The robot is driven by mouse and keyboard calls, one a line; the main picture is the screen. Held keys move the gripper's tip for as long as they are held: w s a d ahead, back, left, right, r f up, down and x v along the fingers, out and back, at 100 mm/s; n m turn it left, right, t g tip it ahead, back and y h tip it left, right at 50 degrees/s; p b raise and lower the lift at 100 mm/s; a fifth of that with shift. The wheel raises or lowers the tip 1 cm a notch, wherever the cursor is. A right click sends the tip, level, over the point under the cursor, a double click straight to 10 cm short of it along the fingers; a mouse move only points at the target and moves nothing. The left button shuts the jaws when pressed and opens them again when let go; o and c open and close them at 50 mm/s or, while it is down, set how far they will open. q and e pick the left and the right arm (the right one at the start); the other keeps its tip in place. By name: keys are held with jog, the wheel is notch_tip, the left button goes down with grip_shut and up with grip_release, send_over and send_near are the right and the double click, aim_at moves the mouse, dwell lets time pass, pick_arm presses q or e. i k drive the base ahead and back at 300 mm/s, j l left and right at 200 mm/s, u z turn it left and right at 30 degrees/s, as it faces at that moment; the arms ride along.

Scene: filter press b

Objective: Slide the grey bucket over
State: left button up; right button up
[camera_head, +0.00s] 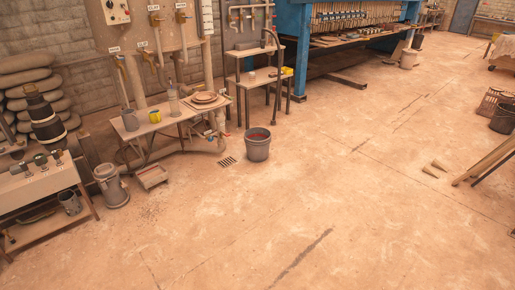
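A grey bucket (257,148) stands upright on the floor near the middle of the view, with something reddish-brown inside it. It is just right of a small floor drain (227,162) and in front of the low pipework by the wall. A second grey bucket-like container (111,190) stands further left, by the bench; its top is partly covered. Neither of my grippers is in view.
A blue press (292,45) is at the back. The central floor (310,215) is clear.

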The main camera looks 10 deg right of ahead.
aim_at(257, 145)
jog(key=i+z, duration=0.25)
jog(key=i, duration=2.05)
